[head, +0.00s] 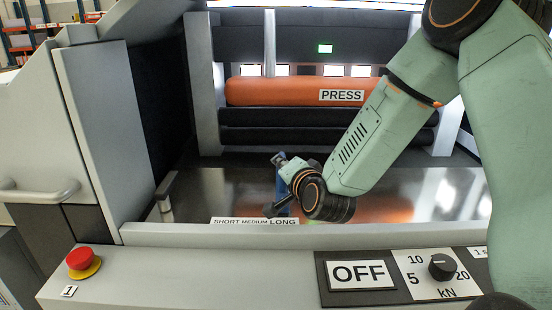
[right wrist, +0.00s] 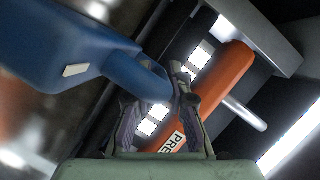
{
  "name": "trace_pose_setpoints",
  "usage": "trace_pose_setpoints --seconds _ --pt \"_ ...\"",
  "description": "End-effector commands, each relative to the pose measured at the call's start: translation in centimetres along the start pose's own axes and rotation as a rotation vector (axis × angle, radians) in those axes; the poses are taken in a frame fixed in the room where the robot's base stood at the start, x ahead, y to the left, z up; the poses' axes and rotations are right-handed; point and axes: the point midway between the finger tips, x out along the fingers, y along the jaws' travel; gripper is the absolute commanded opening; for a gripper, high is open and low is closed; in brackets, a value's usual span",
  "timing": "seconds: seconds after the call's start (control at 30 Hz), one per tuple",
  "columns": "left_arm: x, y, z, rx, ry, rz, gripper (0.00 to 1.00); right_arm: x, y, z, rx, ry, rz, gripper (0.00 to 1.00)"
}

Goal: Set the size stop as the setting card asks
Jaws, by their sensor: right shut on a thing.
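The blue size stop (head: 282,190) stands on the shiny bed behind the scale strip (head: 254,222) marked SHORT, MEDIUM and LONG. It appears roughly behind the LONG end, though my gripper covers part of it. My right gripper (head: 279,183) reaches in from the right and is shut on the stop. In the right wrist view the fingers (right wrist: 160,108) close around the blue neck of the stop (right wrist: 65,45), whose wide body spreads to the upper left. I see no setting card that I can read. My left gripper is not in view.
The orange PRESS bar (head: 270,91) and dark rollers (head: 300,125) lie behind the bed. In front are a red button (head: 80,258), an OFF panel (head: 358,274) and a kN knob (head: 442,267). A grey side panel (head: 100,120) bounds the left.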

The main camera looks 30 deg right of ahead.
Motion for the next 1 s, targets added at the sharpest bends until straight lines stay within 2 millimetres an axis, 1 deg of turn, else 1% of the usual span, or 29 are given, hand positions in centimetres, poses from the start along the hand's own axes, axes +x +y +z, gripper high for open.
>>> trace_pose_setpoints --seconds 0.03,0.33,0.37,0.43,0.47,0.77,0.87,1.0 --pt "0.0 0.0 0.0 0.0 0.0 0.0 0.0 0.1 -0.4 -0.5 0.003 0.016 -0.01 0.0" --pt "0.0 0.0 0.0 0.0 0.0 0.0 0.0 0.2 -0.5 -0.4 0.005 0.018 -0.007 0.0" --pt "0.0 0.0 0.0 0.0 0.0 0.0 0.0 0.2 -0.5 -0.3 0.005 0.018 -0.007 0.21" --pt "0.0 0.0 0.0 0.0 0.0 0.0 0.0 0.2 -0.4 -0.3 0.005 0.016 -0.006 0.27" --pt "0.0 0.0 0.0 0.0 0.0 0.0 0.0 0.2 -0.4 -0.2 0.005 0.015 -0.006 0.28" --pt "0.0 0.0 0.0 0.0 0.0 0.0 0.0 -0.1 -0.2 -0.1 0.004 0.008 -0.002 0.28" --pt "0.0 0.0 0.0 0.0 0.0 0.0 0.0 -0.8 -0.1 -0.2 0.005 0.007 -0.001 0.28" --pt "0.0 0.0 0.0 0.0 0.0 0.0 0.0 -3.0 -0.1 -0.2 0.01 0.007 -0.002 0.28"
